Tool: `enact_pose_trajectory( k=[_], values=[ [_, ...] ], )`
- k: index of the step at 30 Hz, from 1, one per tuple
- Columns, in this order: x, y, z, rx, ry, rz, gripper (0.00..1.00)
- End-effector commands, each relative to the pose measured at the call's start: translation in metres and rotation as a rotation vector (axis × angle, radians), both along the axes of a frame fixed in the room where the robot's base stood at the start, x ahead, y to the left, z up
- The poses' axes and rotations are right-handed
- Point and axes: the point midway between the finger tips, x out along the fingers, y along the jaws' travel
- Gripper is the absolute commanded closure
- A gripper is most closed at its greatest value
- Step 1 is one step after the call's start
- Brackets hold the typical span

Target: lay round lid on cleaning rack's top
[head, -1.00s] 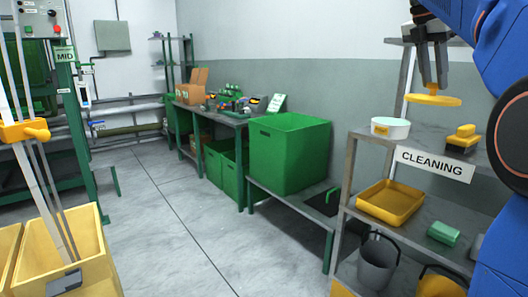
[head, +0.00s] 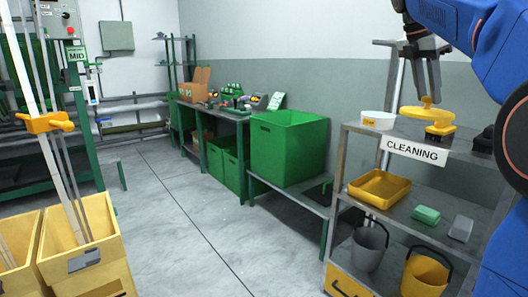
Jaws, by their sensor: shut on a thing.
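The round yellow lid (head: 427,113) hangs above the middle shelf level of the cleaning rack, knob upward and roughly level. My gripper (head: 428,92) points down and is shut on the lid's knob. The cleaning rack (head: 352,152) is a grey metal shelf unit with a white "CLEANING" sign (head: 417,151). Its signed shelf bears a white tub (head: 378,120) and a yellow brush (head: 440,133). The lid overlaps the brush in the picture; I cannot tell the gap between them. A higher shelf edge (head: 385,42) shows behind my gripper, largely hidden by my arm.
A yellow tray (head: 379,187), green sponge (head: 426,215) and grey block (head: 461,228) lie on the rack's lower shelf. Buckets (head: 370,246) stand below. A large green bin (head: 288,147) stands left of the rack. The floor at centre left is clear.

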Motion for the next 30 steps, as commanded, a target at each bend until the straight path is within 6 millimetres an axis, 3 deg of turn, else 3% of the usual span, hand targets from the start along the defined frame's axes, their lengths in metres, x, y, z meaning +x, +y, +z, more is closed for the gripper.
enact_pose_trajectory(
  k=[7, 10, 30],
  values=[
    [0.006, 0.009, -0.05, 0.0, 0.006, -0.096, 1.0],
    [0.01, 0.015, -0.084, 0.0, 0.008, -0.164, 1.0],
    [0.048, 0.069, -0.399, -0.003, 0.011, -0.821, 1.0]
  ],
)
